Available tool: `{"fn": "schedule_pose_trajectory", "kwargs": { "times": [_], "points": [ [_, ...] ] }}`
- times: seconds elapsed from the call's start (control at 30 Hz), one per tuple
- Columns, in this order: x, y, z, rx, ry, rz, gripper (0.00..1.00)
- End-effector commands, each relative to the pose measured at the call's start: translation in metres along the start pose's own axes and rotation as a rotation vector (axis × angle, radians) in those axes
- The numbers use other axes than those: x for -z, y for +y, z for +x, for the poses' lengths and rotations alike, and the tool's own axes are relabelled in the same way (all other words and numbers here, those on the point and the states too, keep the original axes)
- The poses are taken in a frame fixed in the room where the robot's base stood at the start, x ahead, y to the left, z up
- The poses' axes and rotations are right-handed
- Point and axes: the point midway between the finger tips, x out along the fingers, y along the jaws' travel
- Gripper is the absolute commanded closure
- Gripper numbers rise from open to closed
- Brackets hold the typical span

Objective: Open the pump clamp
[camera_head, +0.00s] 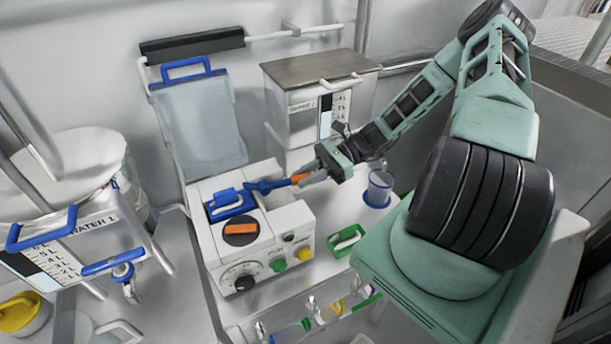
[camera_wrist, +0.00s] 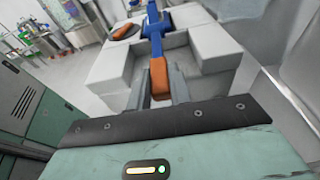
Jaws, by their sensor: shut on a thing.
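The pump (camera_head: 255,250) is a white box with a dial, coloured buttons and a round black disc with an orange bar (camera_head: 241,229) on its top. The pump clamp (camera_head: 268,186) is a blue lever with an orange tip, extending to the right from the pump's top; it also shows in the wrist view (camera_wrist: 155,30). My gripper (camera_head: 312,177) is shut on the orange tip. In the wrist view my gripper's fingers (camera_wrist: 160,88) stand on both sides of the orange end (camera_wrist: 158,78).
A beaker in a blue holder (camera_head: 377,190) stands close to the right of my gripper. A lidded metal container (camera_head: 318,100) is behind, and a clear bag (camera_head: 200,120) hangs at the back. A green-rimmed piece (camera_head: 345,240) lies right of the pump. A water container (camera_head: 75,250) is at left.

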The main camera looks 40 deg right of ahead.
Motion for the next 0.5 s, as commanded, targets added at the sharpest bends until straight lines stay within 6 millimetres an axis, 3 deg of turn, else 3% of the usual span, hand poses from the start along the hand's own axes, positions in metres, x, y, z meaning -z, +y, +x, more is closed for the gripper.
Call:
{"fn": "schedule_pose_trajectory", "kwargs": {
  "times": [0.5],
  "points": [
    [0.0093, -0.0004, 0.0022, 0.002, -0.085, 0.000, 1.00]
  ]
}}
